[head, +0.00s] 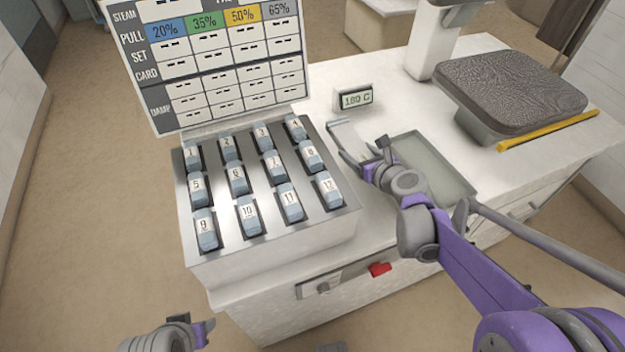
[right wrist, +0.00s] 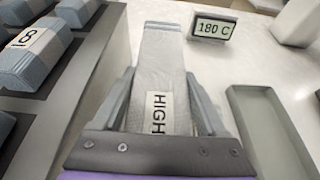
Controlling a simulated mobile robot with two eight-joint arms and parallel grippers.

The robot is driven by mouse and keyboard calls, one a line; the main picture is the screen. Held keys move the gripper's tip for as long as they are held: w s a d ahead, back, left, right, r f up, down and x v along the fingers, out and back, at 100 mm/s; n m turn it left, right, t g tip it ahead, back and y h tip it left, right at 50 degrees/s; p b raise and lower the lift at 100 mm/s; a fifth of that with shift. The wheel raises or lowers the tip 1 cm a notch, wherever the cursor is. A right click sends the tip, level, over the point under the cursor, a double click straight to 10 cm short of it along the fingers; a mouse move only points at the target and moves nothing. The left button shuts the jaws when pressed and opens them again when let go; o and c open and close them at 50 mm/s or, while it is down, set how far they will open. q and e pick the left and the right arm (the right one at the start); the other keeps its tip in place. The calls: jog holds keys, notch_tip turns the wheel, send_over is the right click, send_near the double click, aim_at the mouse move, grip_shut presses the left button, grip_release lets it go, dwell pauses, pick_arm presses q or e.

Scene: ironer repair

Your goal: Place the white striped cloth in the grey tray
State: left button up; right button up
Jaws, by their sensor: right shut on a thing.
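My right gripper (head: 355,160) is at the left end of the grey tray (head: 462,193), above the white counter. In the right wrist view its fingers (right wrist: 158,100) are shut on a long pale grey-white piece (right wrist: 162,65) with a label reading HIGH. This pale piece (head: 345,135) also shows in the head view, pointing away from me between the rack and the tray.
A metal rack (head: 275,238) of numbered blue-grey rolls stands left of the tray, with a chart board (head: 210,60) behind it. A small 180 C display (head: 353,97) stands behind the tray. A dark padded press (head: 512,85) and a yellow bar (head: 548,131) are at the right.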

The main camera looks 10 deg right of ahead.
jog(key=shift+w+d+f, duration=0.1)
jog(key=shift+w+f, duration=0.3)
jog(key=shift+f, duration=0.15)
jog(key=shift+w+f+b, duration=0.15)
jog(key=shift+f+b, duration=0.1)
jog(key=shift+b, duration=0.2)
jog(key=b, duration=0.2)
send_over(352, 182)
notch_tip(352, 182, down, 5)
jog(key=shift+f, duration=0.2)
pick_arm(q)
jog(key=shift+s+a+f+b+x, duration=0.1)
jog(key=shift+s+b+x, duration=0.05)
jog(key=shift+x, duration=0.8)
jog(key=shift+s+a+f+b+x, duration=0.1)
jog(key=shift+s+b+x, duration=0.1)
jog(key=shift+x, duration=0.7)
jog(key=shift+s+a+b+x, duration=0.1)
jog(key=shift+s+b+x, duration=0.05)
jog(key=shift+x, duration=0.8)
pick_arm(e)
jog(key=shift+f, duration=1.95)
jog(key=shift+f, duration=0.25)
pick_arm(q)
jog(key=shift+f, duration=0.1)
pick_arm(e)
jog(key=o, duration=1.5)
jog(key=shift+r, duration=0.1)
